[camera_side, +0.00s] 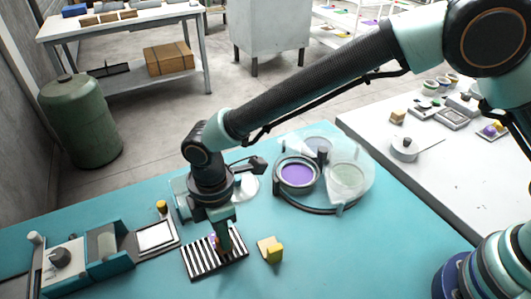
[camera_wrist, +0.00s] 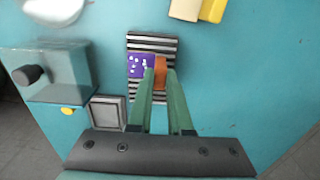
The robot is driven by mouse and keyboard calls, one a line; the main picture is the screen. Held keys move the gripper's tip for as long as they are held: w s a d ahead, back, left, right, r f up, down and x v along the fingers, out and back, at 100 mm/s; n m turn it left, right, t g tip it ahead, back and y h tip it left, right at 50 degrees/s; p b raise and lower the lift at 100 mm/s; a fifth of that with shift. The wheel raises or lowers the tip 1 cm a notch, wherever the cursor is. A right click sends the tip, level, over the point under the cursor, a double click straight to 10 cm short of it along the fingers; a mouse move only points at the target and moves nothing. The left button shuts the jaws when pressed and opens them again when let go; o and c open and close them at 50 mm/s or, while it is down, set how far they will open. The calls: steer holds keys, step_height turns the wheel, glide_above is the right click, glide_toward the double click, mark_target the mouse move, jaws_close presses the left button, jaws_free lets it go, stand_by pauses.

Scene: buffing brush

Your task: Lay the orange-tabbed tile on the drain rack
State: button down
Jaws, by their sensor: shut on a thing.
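The drain rack (camera_side: 204,264) is a black-and-white striped plate on the teal bench, also seen in the wrist view (camera_wrist: 152,40). My gripper (camera_side: 225,248) points down over it. In the wrist view my gripper (camera_wrist: 160,70) is shut on the orange tab of the orange-tabbed tile (camera_wrist: 140,65), which has a purple face with white specks. The tile lies over the rack's stripes; I cannot tell whether it touches them. In the side view the tile is mostly hidden by my fingers, with only a little purple showing.
A cream block with a yellow tab (camera_side: 275,254) sits just right of the rack. A round unit with purple and green dishes (camera_side: 297,175) stands behind it. A teal machine with a knob (camera_side: 75,262) and a grey framed square (camera_side: 156,236) are to the left. The bench front is clear.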

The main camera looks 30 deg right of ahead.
steer(key=shift+f, duration=0.1)
steer(key=c, duration=0.8)
jaws_free()
steer(key=shift+c, duration=0.2)
step_height(320, 180, up, 11)
steer(key=w+d+r+m+t, duration=0.1)
steer(key=w+d+r+m, duration=0.25)
steer(key=d+r, duration=0.35)
steer(key=d+r+m+t+y, duration=0.1)
steer(key=d+r+m, duration=0.15)
steer(key=d, duration=0.35)
steer(key=d+r+m+t, duration=0.1)
steer(key=d+m, duration=0.2)
steer(key=d, duration=0.4)
steer(key=s+d+m+t, duration=0.1)
steer(key=s+d+m, duration=0.1)
steer(key=d, duration=0.3)
steer(key=s+d+m, duration=0.3)
steer(key=d+m, duration=0.1)
steer(key=d, duration=0.2)
steer(key=s+d+f+m+t+h, duration=0.1)
steer(key=s+d+m, duration=0.1)
steer(key=d, duration=0.3)
steer(key=shift+s+d+m+t, duration=0.3)
steer(key=shift+s+m, duration=0.1)
steer(key=shift+m, duration=0.1)
